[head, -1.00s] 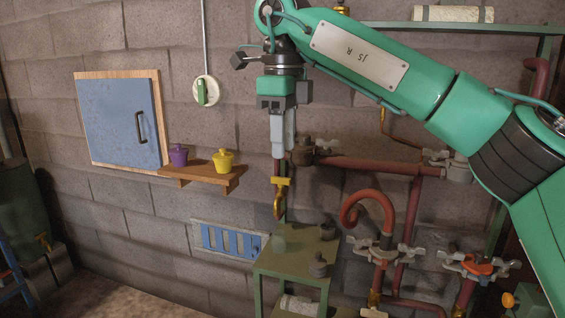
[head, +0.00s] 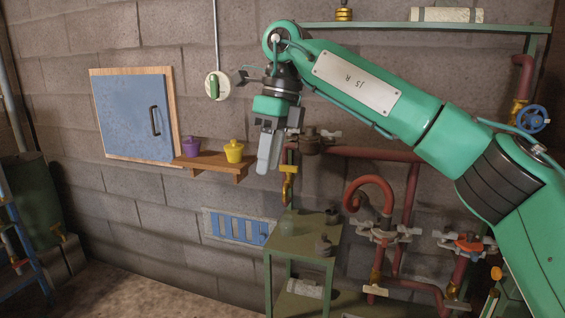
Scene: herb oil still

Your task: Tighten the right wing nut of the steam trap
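Several pipe fittings with grey wing nuts show; I cannot tell for sure which is the steam trap. A dark brown cast body (head: 311,143) sits on the red pipe just right of my gripper, with a grey wing nut (head: 331,134) on its right; its left side is partly behind the gripper. My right gripper (head: 268,168) hangs in front of the wall, left of that body and apart from its right wing nut. Its fingers overlap in this view, so their gap is unclear; nothing is visible in them. My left gripper is out of view.
Below right are a curled red pipe (head: 371,184) on a winged fitting (head: 385,233) and another winged fitting with a red part (head: 466,243). A green stand (head: 300,245) holds small dark pots. A wooden shelf (head: 212,163) carries a purple and a yellow pot.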

